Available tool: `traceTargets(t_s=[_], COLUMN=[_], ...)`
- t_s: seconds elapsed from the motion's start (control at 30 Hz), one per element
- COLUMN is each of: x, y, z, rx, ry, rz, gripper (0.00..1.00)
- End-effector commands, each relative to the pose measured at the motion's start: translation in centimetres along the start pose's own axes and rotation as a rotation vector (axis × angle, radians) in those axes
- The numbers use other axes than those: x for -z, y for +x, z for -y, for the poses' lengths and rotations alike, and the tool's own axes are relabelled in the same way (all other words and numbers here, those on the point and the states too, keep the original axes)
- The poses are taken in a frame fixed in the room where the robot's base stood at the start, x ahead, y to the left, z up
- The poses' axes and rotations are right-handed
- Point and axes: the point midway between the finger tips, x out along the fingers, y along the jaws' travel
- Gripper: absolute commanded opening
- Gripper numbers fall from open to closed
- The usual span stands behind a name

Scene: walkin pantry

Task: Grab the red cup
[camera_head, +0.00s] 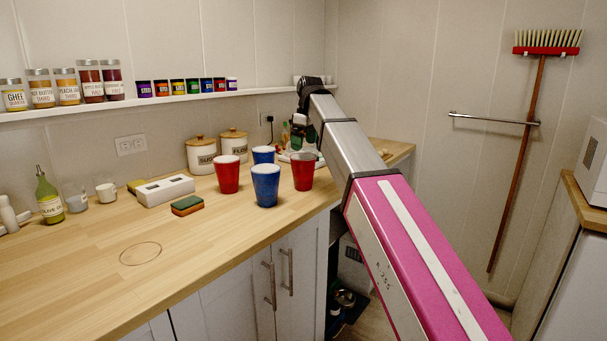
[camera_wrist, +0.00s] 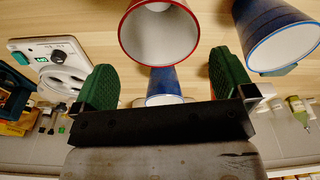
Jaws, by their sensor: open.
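Two red cups stand on the wooden counter, a left one (camera_head: 228,175) and a right one (camera_head: 303,172). A front blue cup (camera_head: 265,187) and a back blue cup (camera_head: 262,155) stand between them. In the wrist view, a red cup (camera_wrist: 130,42) shows its open rim at top centre, just beyond my fingertips. One blue cup (camera_wrist: 245,50) is at its right and another blue cup (camera_wrist: 163,82) shows between my fingers. My gripper (camera_wrist: 163,70) is open, its green fingers apart and holding nothing. In the head view, it is partly hidden above the counter behind the right red cup.
White canisters (camera_head: 201,156) stand behind the cups. A sponge (camera_head: 187,205), a white box (camera_head: 164,190) and an oil bottle (camera_head: 48,195) are to the left. A spice shelf (camera_head: 130,102) runs along the wall. The front left counter is clear.

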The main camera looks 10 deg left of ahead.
Motion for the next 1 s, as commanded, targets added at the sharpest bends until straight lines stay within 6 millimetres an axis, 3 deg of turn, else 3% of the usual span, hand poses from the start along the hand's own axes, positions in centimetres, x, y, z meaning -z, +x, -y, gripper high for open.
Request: traceTargets(t_s=[0.1, 0.37, 0.63, 0.93, 1.0], x=[-0.1, -0.1, -0.4, -0.3, -0.3], y=[1.9, 3.7, 7.3, 8.0, 8.0], z=[0.1, 0.0, 0.0, -0.1, -0.1], rx=[0.0, 0.0, 0.0, -0.001, -0.001], ry=[0.0, 0.001, 0.0, 0.0, 0.001], rz=[0.001, 0.0, 0.0, 0.0, 0.0], gripper=[1.0, 1.0, 1.0, 1.0, 0.77])
